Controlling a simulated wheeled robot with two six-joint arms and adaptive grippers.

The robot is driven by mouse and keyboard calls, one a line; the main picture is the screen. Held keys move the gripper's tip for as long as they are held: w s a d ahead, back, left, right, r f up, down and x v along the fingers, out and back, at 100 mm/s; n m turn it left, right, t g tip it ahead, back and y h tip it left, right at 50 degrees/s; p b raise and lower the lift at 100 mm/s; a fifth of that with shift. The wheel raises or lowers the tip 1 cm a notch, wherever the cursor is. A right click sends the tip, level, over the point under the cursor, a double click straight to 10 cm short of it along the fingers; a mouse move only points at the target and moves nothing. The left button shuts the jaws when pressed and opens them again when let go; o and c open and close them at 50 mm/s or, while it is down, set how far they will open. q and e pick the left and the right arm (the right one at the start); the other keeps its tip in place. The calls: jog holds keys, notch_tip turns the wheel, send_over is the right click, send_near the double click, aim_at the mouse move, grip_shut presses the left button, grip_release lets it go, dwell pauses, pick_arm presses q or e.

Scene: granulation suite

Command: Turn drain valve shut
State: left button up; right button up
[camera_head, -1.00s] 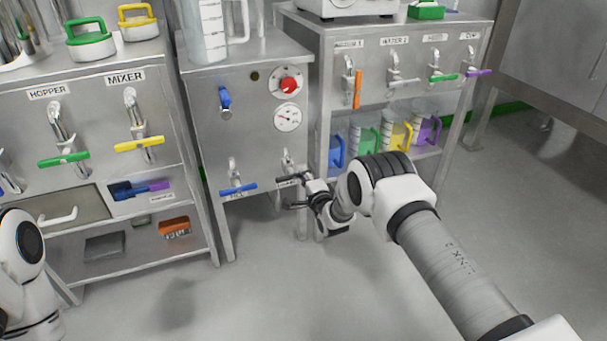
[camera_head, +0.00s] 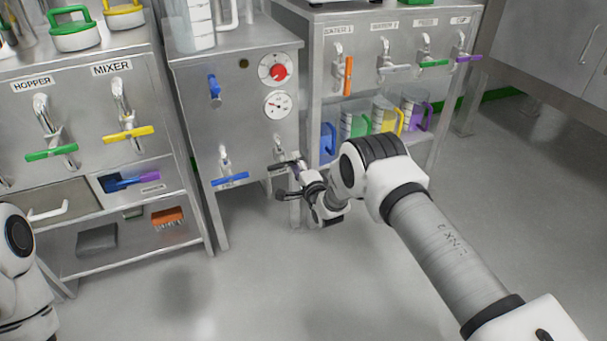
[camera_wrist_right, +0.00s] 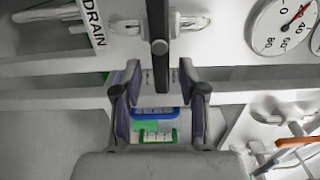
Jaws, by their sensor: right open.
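The drain valve (camera_head: 279,152) is on the front of the middle steel cabinet, low on the right, partly hidden by my right gripper. The right wrist view shows the DRAIN label (camera_wrist_right: 92,20) and a dark lever (camera_wrist_right: 158,28) that looks upright there. My right gripper (camera_head: 277,180) is open at this valve. In the right wrist view its fingers (camera_wrist_right: 158,95) stand apart, with the lever's lower end between or just beyond the fingertips; contact cannot be told. My left gripper is out of view.
Beside the drain valve is a valve with a blue lever (camera_head: 230,180). A gauge (camera_head: 278,104) and red knob (camera_head: 278,72) sit above. The HOPPER and MIXER cabinet stands left. Colored jugs (camera_head: 386,116) are on the right shelf. The floor in front is clear.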

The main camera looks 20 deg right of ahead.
jog(key=s, duration=1)
jog(key=shift+s+d, duration=0.2)
jog(key=shift+s, duration=0.2)
